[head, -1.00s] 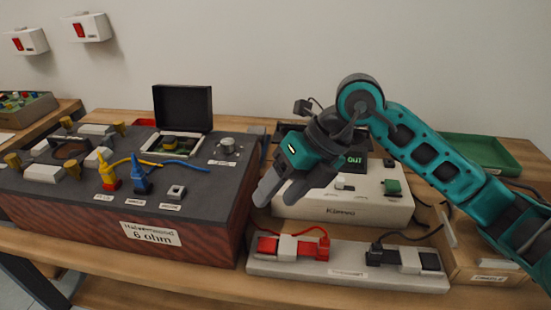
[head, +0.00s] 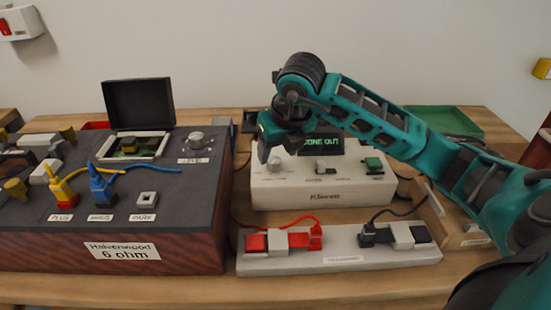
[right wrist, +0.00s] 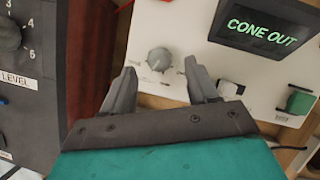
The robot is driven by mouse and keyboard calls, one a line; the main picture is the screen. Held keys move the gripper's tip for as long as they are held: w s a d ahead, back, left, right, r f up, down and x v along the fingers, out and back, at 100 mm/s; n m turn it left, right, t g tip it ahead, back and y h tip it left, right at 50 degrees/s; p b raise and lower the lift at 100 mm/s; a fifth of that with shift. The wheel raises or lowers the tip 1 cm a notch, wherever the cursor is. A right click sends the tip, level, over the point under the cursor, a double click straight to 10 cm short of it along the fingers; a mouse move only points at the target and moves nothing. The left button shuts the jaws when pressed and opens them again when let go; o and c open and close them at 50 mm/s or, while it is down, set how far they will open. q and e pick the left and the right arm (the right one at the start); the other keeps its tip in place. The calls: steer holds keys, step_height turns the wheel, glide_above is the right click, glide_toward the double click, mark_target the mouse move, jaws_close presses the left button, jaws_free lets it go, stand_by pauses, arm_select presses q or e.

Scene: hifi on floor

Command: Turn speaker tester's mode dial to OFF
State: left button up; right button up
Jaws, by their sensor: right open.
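The speaker tester is a white box (head: 320,194) marked "Klervo", its dark screen (head: 324,144) reading "CONE OUT" in green. Its mode dial, a round grey knob (head: 276,163), sits at the left of its top panel. In the right wrist view the dial (right wrist: 159,59) lies between and just beyond my open fingertips, apart from them. Its pointer direction is too small to tell. My right gripper (head: 265,150) is over the left part of the tester, open and empty; it also shows in the right wrist view (right wrist: 160,68). My left gripper is out of view.
The tester also has a small switch (head: 326,167) and a green button (head: 373,164). A dark speaker box (head: 120,240) marked "6 ohm" stands close on the left, with a LEVEL knob (head: 196,140). A grey strip with red and black clips (head: 340,262) lies in front.

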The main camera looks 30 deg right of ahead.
mark_target(275, 160)
steer(key=shift+x, duration=1.6)
steer(key=c, duration=1)
